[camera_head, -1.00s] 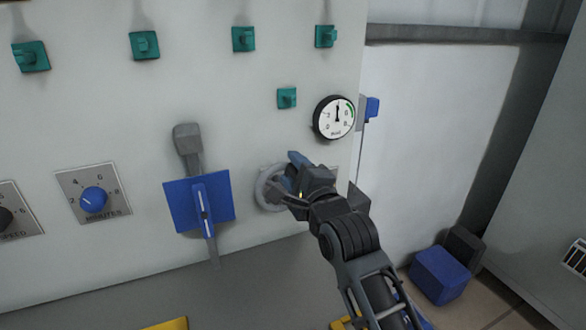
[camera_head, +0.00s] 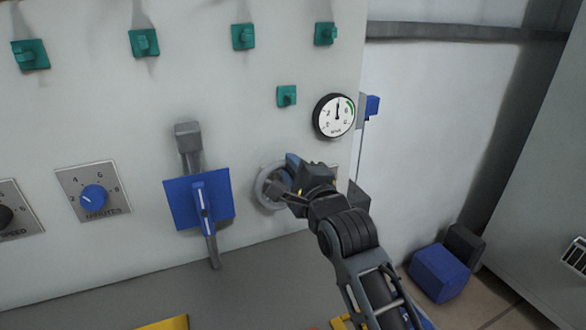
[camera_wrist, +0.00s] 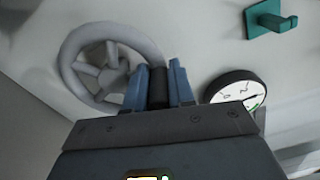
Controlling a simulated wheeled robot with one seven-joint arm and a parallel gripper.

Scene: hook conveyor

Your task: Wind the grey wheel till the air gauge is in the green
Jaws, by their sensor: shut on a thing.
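The grey wheel (camera_head: 264,194) is mounted on the pale panel, low and left of the air gauge (camera_head: 334,116). In the wrist view the wheel (camera_wrist: 72,62) shows its rim and spokes. My gripper (camera_head: 288,179) is at the wheel's right side. In the wrist view its blue fingers (camera_wrist: 158,82) are shut on a dark handle (camera_wrist: 158,90) at the wheel's rim. The gauge needle points about straight up, and the green band lies to its right on the dial's upper right. The gauge (camera_wrist: 236,90) is partly hidden by my gripper in the wrist view.
A blue lever plate (camera_head: 178,205) with a grey lever stands left of the wheel. A blue minutes knob (camera_head: 94,198) is farther left. Several green hooks (camera_head: 243,37) line the panel above. A blue box (camera_head: 440,272) is on the floor at right.

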